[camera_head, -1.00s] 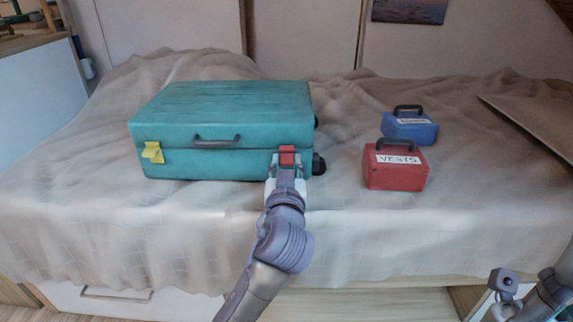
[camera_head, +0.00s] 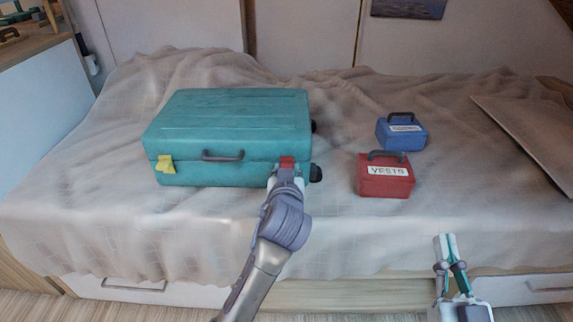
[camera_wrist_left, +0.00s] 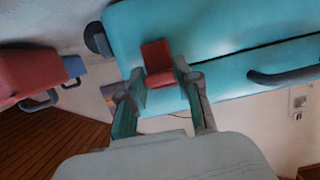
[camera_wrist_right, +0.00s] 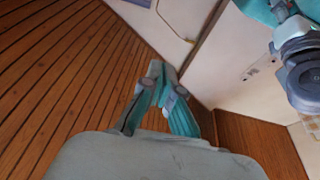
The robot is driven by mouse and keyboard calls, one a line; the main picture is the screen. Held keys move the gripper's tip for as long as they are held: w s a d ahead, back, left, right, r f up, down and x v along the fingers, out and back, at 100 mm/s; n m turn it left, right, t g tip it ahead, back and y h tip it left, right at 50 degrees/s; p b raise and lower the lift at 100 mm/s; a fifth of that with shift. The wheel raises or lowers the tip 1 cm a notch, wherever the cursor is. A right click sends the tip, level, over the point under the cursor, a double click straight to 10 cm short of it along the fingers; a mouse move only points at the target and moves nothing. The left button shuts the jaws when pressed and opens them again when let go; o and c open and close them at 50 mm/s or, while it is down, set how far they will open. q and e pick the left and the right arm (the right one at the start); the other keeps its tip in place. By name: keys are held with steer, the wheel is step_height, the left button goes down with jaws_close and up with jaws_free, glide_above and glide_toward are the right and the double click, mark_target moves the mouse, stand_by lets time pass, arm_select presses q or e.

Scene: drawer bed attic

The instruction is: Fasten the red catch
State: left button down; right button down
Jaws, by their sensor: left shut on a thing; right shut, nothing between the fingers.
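A closed teal suitcase (camera_head: 230,125) lies on the bed with its dark handle (camera_head: 222,156) facing me. The red catch (camera_head: 287,162) is at the right of its front face; it also shows in the left wrist view (camera_wrist_left: 157,62). My left gripper (camera_head: 285,176) is at the red catch, with its fingers (camera_wrist_left: 163,82) on either side of the catch's lower part, shut on it. A yellow catch (camera_head: 165,164) sits at the left of the front. My right gripper (camera_head: 446,240) is shut and empty, in front of the bed; its fingertips meet in the right wrist view (camera_wrist_right: 165,72).
A red box (camera_head: 386,180) with a white label and a blue box (camera_head: 402,135) stand on the bed right of the suitcase. A grey flat panel (camera_head: 530,120) lies at the far right. The bedspread (camera_head: 340,225) in front is clear.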

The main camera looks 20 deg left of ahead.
arm_select(q)
steer(key=p, duration=0.2)
steer(key=shift+w+r+g+p, duration=0.15)
steer(key=shift+r+g+p, duration=0.15)
steer(key=shift+r, duration=0.05)
steer(key=shift+w+a+f+g+h+p, duration=0.1)
steer(key=shift+g+h+p, duration=0.2)
steer(key=shift+p, duration=0.65)
steer(key=c, duration=0.8)
jaws_free()
arm_select(e)
steer(key=s+d+f+g+h, duration=0.2)
steer(key=s+f+g, duration=0.1)
steer(key=f+g, duration=0.3)
steer(key=s+d+f+g+h, duration=0.2)
steer(key=s+f+g, duration=0.2)
steer(key=f+g, duration=0.3)
step_height(320, 180, down, 4)
steer(key=shift+s+d+f+m, duration=0.25)
steer(key=shift+d+m, duration=0.05)
arm_select(q)
steer(key=shift+f, duration=0.1)
arm_select(e)
steer(key=shift+f, duration=0.1)
